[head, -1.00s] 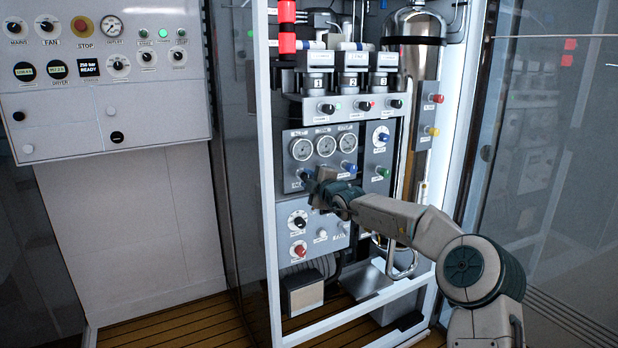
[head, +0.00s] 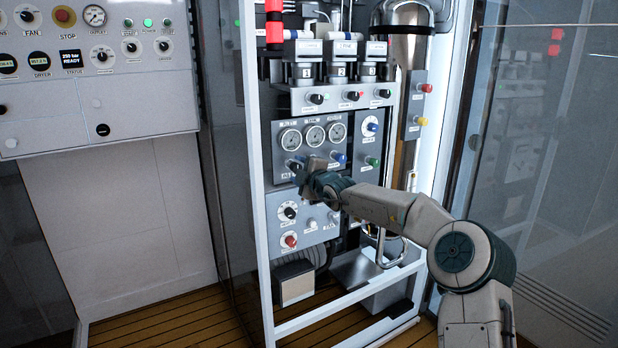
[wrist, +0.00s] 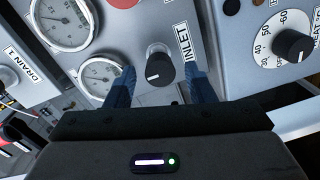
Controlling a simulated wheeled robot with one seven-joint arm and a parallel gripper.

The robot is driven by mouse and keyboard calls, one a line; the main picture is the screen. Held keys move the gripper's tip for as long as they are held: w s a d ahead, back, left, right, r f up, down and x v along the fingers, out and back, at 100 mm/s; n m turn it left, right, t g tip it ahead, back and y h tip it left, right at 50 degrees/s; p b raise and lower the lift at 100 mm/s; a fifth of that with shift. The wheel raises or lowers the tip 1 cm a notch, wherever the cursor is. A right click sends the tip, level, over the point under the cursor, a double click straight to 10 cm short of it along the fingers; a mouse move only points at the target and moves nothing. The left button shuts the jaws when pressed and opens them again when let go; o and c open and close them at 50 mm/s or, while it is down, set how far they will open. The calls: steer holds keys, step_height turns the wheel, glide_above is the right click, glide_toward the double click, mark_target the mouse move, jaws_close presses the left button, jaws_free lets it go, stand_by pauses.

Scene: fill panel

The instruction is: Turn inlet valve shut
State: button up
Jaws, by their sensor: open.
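In the wrist view, a black knob (wrist: 158,68) with a white pointer line sits on a grey panel beside the label INLET. My gripper (wrist: 159,86) is open. One blue fingertip is on each side of the knob, with a visible gap on both sides. Contact with the knob cannot be seen. In the head view, my gripper (head: 308,186) is at the rack panel, below the row of round gauges. There the gripper and wrist cover the inlet knob.
Two pressure gauges (wrist: 100,78) lie left of the knob in the wrist view, and a numbered dial knob (wrist: 293,46) lies right. In the head view, blue (head: 340,157) and green (head: 373,161) knobs sit close to my wrist. The white rack frame (head: 255,180) stands left.

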steer(key=v, duration=1.3)
steer(key=shift+s+p, duration=0.2)
steer(key=shift+p, duration=0.1)
steer(key=s+a+r+n+g+p, duration=0.15)
steer(key=s+n+g+p, duration=0.3)
steer(key=s+n, duration=0.75)
steer(key=s+a+r+n+g+p, duration=0.1)
steer(key=s+a+n+g+p, duration=0.5)
steer(key=n, duration=1)
steer(key=s+d+r+n+g+h+p, duration=0.1)
steer(key=s+d+r+n+h+p, duration=0.2)
steer(key=s+d+n, duration=1.9)
steer(key=s+d+h+p, duration=0.1)
steer(key=s+h+p, duration=0.2)
steer(key=h+p, duration=0.2)
steer(key=shift+d+h, duration=0.3)
steer(key=shift+h, duration=0.6)
